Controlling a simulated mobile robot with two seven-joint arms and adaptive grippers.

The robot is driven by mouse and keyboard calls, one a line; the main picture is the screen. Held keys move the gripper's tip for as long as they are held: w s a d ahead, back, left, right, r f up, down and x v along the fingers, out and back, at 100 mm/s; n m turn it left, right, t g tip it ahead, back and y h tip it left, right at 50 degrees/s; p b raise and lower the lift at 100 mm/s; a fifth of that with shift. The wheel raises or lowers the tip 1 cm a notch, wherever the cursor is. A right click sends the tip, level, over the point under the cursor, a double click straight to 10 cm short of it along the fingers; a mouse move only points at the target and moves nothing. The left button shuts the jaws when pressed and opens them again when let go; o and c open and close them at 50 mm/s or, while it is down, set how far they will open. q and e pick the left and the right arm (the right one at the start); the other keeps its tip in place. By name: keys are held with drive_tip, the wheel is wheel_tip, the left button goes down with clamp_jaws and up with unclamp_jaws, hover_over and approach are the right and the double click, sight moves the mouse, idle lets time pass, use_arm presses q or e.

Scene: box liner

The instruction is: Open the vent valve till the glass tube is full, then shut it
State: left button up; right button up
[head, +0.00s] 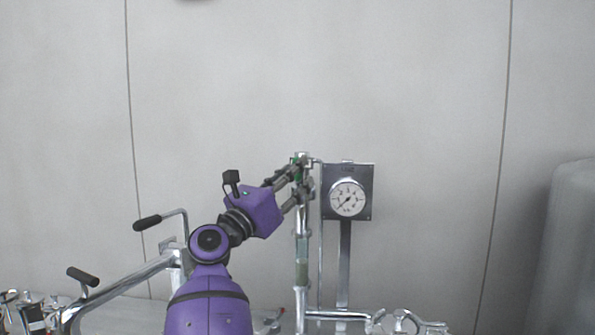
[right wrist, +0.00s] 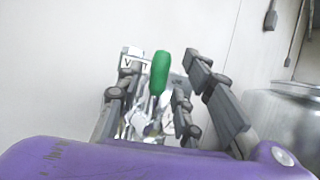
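The vent valve's green lever (right wrist: 161,72) stands upright in the right wrist view, beside a partly hidden "V…T" label. In the head view, a bit of green (head: 294,170) shows at the top of the upright pipe. My right gripper (head: 300,179) is there, its fingers around the valve area. In the right wrist view, the fingers are spread on both sides of the lever, with gaps visible. A greenish tube section (head: 302,262) sits lower on the pipe; its fill level is too small to tell. I see no left gripper.
A round gauge (head: 347,198) on a grey plate stands just right of the pipe. A chrome handwheel (head: 400,322) is low at right. Black-gripped crank handles (head: 147,223) are at left. A large grey tank (head: 568,250) stands at far right. A plain wall is behind.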

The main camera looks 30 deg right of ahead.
drive_tip(key=v, duration=0.9)
drive_tip(key=shift+a, duration=0.35)
drive_tip(key=shift+s+f, duration=0.1)
